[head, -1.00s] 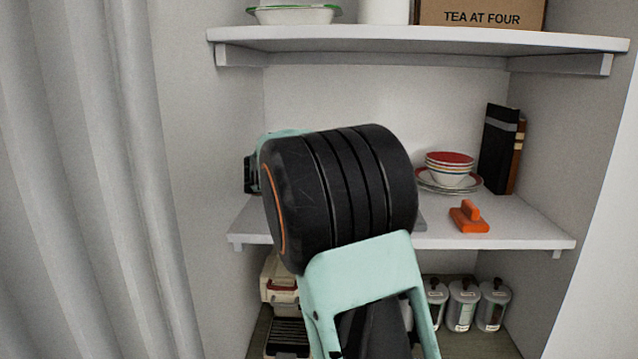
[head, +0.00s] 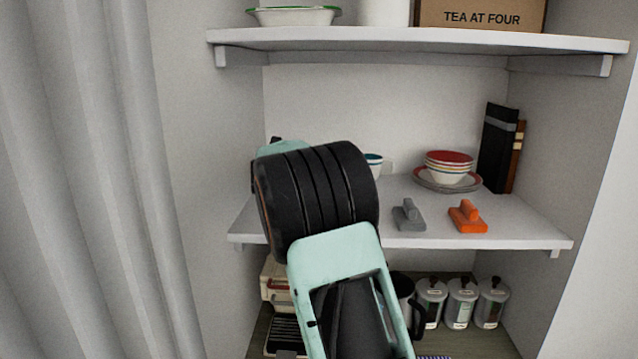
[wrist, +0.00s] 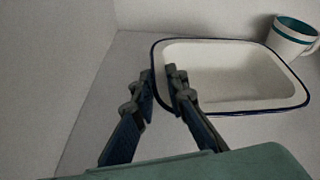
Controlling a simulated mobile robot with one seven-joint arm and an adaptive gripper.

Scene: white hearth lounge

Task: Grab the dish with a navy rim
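The white rectangular dish with a navy rim (wrist: 235,85) lies on a pale surface in the wrist view. In the head view my arm hides it. My gripper (wrist: 160,78) is at the dish's left side, with its two fingertips a small gap apart. One fingertip is just outside the left rim and the other is over the inside edge, so the rim runs between them. The fingers look open, and I cannot tell whether either touches the rim.
A white mug with a teal band (wrist: 293,40) stands close behind the dish's right end. On the middle shelf (head: 520,225) are stacked bowls (head: 449,166), dark books (head: 496,148), a grey handled block (head: 408,215) and an orange one (head: 467,217). A curtain (head: 90,180) hangs left.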

